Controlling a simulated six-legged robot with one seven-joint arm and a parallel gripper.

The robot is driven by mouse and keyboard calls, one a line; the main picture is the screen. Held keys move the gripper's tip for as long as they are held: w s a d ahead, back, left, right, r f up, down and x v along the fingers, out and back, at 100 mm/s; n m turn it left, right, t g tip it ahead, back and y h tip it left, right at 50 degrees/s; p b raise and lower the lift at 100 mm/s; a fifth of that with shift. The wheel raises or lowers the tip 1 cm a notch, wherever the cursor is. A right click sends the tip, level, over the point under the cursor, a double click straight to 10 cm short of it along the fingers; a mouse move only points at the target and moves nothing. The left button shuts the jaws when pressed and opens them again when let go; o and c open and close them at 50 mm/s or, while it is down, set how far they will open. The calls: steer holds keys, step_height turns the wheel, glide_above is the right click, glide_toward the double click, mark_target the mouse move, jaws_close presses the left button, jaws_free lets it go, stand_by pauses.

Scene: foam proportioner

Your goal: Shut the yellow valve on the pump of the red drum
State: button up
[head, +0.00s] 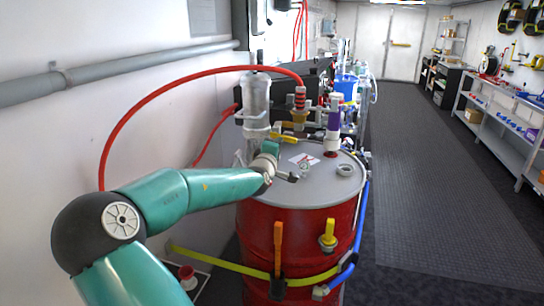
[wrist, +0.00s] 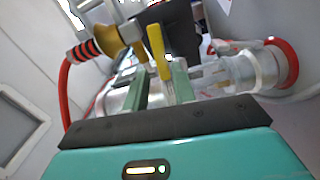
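The red drum (head: 258,240) stands with a grey lid in the head view. Its pump (head: 256,100), with a clear cylinder, rises from the lid's back left. The yellow valve handle (head: 289,138) sits beside the pump, just past my gripper. In the wrist view the yellow handle (wrist: 158,50) points toward me. Its near end lies between the two green-grey fingers of my gripper (wrist: 162,70). The fingers stand apart, with a visible gap around the handle; I cannot tell whether either touches it. The valve body is partly hidden behind dark parts.
A red hose (head: 170,95) arcs from the wall side to a brass fitting (head: 300,117) above the valve. A purple-banded fitting (head: 333,120) stands to its right. A yellow strap (head: 225,264) and a blue hose (head: 360,225) run along the drum. The aisle (head: 425,190) on the right is clear.

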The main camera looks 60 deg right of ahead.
steer(key=shift+s+a, duration=0.15)
steer(key=shift+a, duration=0.8)
steer(key=shift+s+a, duration=0.2)
steer(key=shift+a, duration=0.8)
steer(key=shift+s+a, duration=0.15)
steer(key=shift+a, duration=0.8)
